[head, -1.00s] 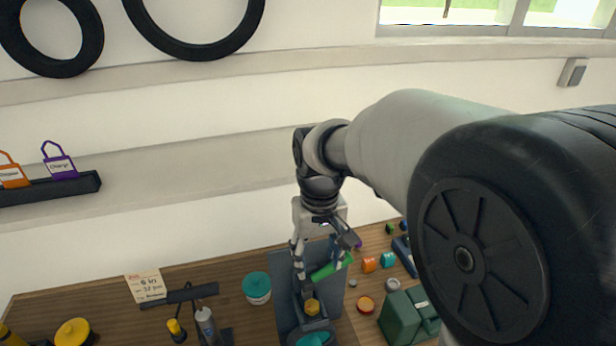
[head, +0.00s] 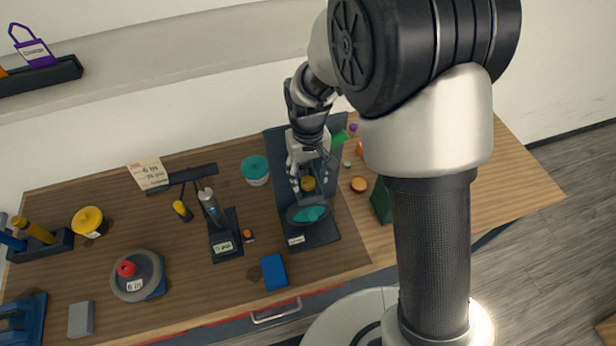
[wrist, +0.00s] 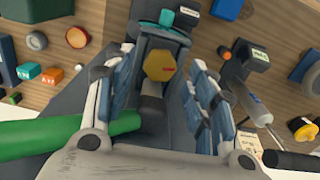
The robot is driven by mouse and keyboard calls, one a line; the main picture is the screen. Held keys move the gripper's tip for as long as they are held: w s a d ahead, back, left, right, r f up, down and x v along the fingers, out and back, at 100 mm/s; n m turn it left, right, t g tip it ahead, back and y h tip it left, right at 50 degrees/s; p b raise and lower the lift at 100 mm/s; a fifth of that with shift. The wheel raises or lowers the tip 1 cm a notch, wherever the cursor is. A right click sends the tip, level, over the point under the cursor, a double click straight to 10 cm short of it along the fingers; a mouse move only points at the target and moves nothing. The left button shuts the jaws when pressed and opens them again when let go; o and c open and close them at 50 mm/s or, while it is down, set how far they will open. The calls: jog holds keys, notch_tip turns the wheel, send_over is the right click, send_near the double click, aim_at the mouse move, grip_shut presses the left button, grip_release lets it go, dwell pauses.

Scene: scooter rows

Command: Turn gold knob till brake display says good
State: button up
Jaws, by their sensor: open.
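The gold knob (head: 308,184) sits on a dark grey stand (head: 277,158) on the workbench. In the wrist view the knob (wrist: 159,66) is six-sided, with a small red mark on its right side. My gripper (head: 310,181) is open above the stand. In the wrist view my gripper's (wrist: 160,78) two fingers are spread on either side of the knob, with gaps showing; contact is not visible. A teal dial-like face (head: 309,214) is in front of the knob on the stand; I cannot read a word on it. A green cylinder (wrist: 60,135) lies close by the left finger.
A teal-lidded jar (head: 256,170) stands left of the stand. A tool holder (head: 224,235) with a small display and a blue block (head: 274,271) are nearer the front. A dark green box (head: 381,200) is to the right.

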jog(key=shift+f, duration=1)
